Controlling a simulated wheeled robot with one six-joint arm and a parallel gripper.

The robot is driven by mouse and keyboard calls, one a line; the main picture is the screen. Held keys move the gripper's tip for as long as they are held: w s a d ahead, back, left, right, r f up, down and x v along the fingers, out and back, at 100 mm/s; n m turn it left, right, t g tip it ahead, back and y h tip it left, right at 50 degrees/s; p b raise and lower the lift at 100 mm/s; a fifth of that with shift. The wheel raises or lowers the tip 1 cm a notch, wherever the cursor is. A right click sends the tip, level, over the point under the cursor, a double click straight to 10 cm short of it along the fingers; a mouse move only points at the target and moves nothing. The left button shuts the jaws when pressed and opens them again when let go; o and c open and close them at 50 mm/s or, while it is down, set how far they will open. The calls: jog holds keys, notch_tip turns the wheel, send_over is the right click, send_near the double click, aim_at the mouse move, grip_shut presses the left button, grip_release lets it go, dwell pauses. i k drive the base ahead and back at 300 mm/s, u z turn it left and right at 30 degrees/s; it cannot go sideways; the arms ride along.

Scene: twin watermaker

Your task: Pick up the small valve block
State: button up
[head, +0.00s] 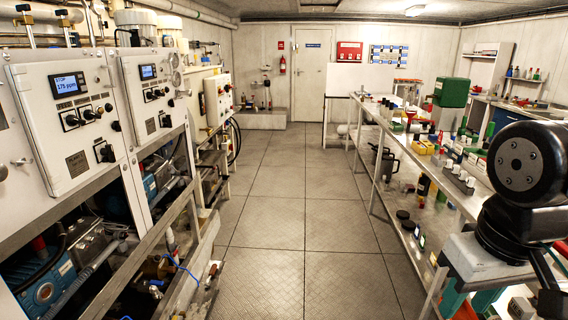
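I cannot make out the small valve block for certain among the many small items on the long bench (400,158) at right. Several small grey and white pieces (458,178) stand near the bench's front edge, too small to identify. My black arm shows at the right edge and covers part of the bench behind it. My gripper is not in view, so whether it holds anything is hidden.
Machine panels (68,118) with displays line the left side above open frames of pumps and pipes. A clear metal-plate aisle (275,215) runs to a closed door (310,85). A green box (451,93) stands on the bench. A lower shelf holds black round items (403,214).

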aim_at(386, 187)
jog(key=u, duration=0.3)
jog(key=i, duration=2.05)
jog(key=z, duration=0.45)
jog(key=i, duration=1.85)
jog(key=z, duration=1.25)
jog(key=i, duration=0.7)
jog(key=z, duration=0.4)
